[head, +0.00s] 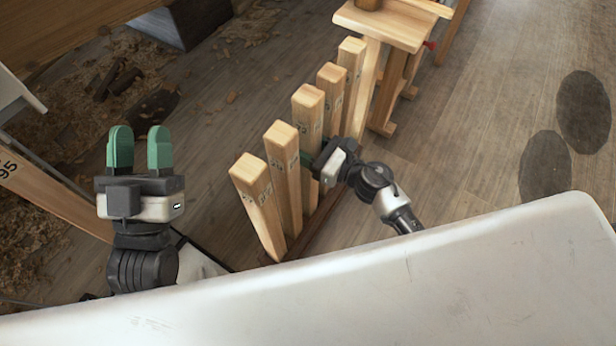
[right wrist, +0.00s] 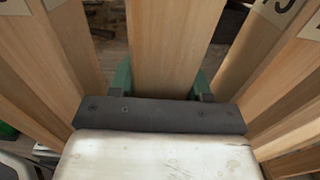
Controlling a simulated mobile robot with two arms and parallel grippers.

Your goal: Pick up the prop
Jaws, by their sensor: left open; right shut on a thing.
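Several pale square wooden props (head: 258,190) stand in a row, leaning slightly, in a dark low rack (head: 322,212). My right gripper (head: 312,152) is at the row from the right, shut on what looks like the middle prop (head: 308,105), below its top. In the right wrist view the held prop (right wrist: 172,45) stands between the green fingers, with other props close on both sides. Its lower part is hidden by my gripper. My left gripper (head: 139,150) is open and empty, left of the row, with its two green fingers apart.
A wooden trestle or bench (head: 385,25) stands behind the row. A numbered plank (head: 45,195) lies at the left. Shavings and wood scraps (head: 112,80) litter the floor at the upper left. The floor at the right is clear, with dark oval patches.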

